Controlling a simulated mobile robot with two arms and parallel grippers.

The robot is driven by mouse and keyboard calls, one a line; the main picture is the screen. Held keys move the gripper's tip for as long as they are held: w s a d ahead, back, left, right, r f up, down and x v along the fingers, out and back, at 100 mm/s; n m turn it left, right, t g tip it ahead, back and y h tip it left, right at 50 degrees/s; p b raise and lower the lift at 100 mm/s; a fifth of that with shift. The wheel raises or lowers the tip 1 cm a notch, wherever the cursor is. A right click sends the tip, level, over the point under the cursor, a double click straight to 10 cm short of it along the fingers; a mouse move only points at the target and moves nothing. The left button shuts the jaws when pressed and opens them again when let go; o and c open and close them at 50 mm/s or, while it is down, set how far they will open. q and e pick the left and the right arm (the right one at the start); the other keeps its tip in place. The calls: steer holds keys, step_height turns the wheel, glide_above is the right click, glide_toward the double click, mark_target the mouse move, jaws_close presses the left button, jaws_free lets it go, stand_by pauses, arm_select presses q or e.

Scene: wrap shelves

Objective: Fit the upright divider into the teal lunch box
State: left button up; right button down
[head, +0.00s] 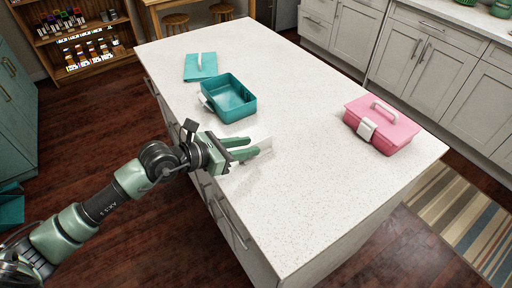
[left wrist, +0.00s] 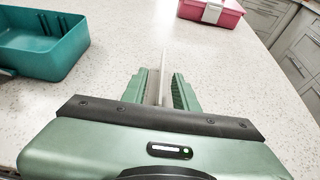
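The teal lunch box (head: 230,112) stands open on the white counter, its lid off. It also shows at the upper left of the left wrist view (left wrist: 62,62), with small ribs on its inner wall. A thin white divider (head: 265,145) stands upright on the counter, nearer me than the box. In the left wrist view the divider (left wrist: 164,65) is edge-on between the fingers of my left gripper (left wrist: 160,88). The fingers are apart, with a gap visible beside the divider. Its lower part is hidden by the gripper. My right gripper is out of view.
The teal lid (head: 200,70) with a pale handle lies behind the box. A closed pink lunch box (head: 382,128) stands at the right of the counter (head: 310,200). The counter between them is clear. A shelf of bottles and cabinets stand beyond.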

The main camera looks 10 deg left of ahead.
mark_target(272, 143)
arm_select(q)
steer(key=x, duration=0.2)
steer(key=shift+w+d+f, duration=0.1)
steer(key=shift+w+d, duration=0.05)
steer(key=shift+d, duration=0.05)
steer(key=shift+w+d+f+p, duration=0.25)
steer(key=shift+w+d+p, duration=0.05)
jaws_close()
